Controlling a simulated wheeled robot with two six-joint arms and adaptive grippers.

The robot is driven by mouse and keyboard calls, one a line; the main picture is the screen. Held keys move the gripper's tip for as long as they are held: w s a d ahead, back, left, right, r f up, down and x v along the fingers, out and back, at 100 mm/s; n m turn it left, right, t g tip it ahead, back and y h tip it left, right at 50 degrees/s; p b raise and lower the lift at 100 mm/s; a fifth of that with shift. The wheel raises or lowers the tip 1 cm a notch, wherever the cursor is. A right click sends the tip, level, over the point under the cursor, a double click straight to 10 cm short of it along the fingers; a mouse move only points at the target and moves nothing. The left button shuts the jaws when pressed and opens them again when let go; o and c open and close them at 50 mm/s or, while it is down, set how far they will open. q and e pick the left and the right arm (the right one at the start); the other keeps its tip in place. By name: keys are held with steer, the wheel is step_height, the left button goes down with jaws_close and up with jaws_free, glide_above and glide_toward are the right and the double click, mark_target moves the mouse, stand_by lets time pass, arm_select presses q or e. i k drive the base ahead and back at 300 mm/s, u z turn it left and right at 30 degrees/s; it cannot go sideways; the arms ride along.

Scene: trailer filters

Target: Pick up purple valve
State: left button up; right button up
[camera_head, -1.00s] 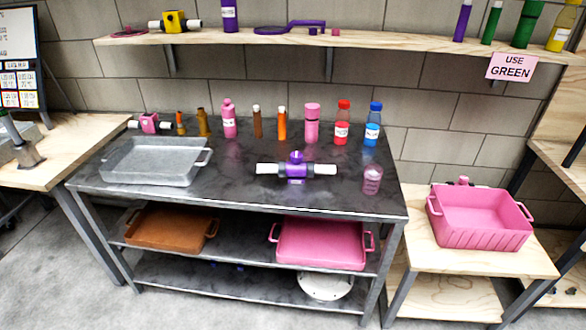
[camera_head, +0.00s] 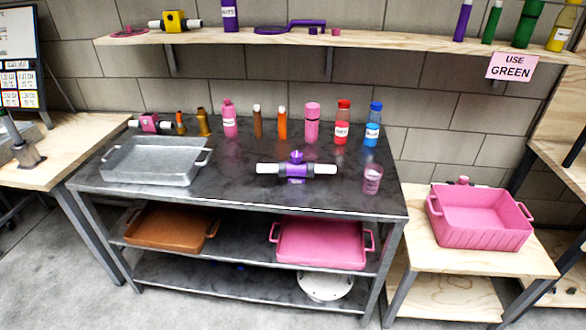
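The purple valve (camera_head: 297,171) lies on the dark metal table (camera_head: 230,183), right of its middle. It has a purple body with a knob on top and a white pipe stub on each side. Nothing covers it. Neither of my grippers shows in the head view.
A grey metal tray (camera_head: 155,163) stands left of the valve, and a pink cup (camera_head: 372,180) stands to its right. Several bottles line the table's back, including a red one (camera_head: 342,122) and a blue one (camera_head: 373,124). A pink bin (camera_head: 480,220) sits on a lower wooden table at right.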

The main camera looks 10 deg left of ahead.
mark_target(295, 172)
steer(key=u, duration=0.55)
steer(key=i, duration=1.2)
steer(key=z, duration=0.55)
